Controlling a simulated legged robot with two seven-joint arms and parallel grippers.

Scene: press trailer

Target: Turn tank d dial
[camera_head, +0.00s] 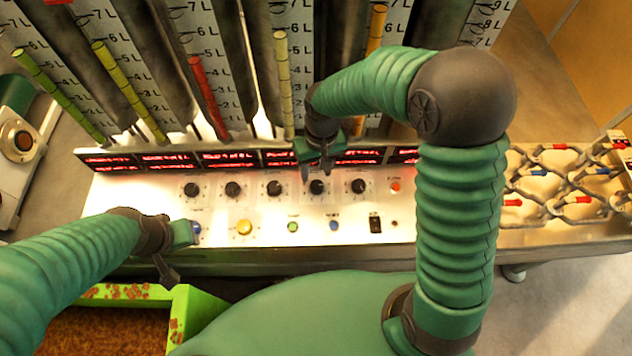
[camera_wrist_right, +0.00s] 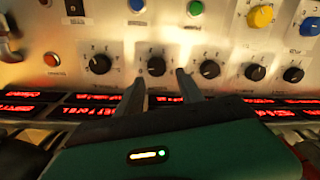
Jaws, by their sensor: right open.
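A row of black dials runs along the white panel (camera_head: 140,200). The fourth dial from the left (camera_head: 316,187), at tank d's place in the row, is second from the left in the wrist view (camera_wrist_right: 156,66); its label is too small to read. My right gripper (camera_head: 318,172) is over this dial. In the wrist view my right gripper (camera_wrist_right: 163,84) is open and empty, its fingertips just short of the dial, one toward each side. My left gripper (camera_head: 178,256) is near the panel's front left edge; its jaw opening is unclear.
The neighbouring dials (camera_head: 274,188) (camera_head: 358,186) sit close on both sides. Red displays (camera_head: 228,158) and tank gauges stand behind. A rack with valves (camera_head: 562,185) is at right.

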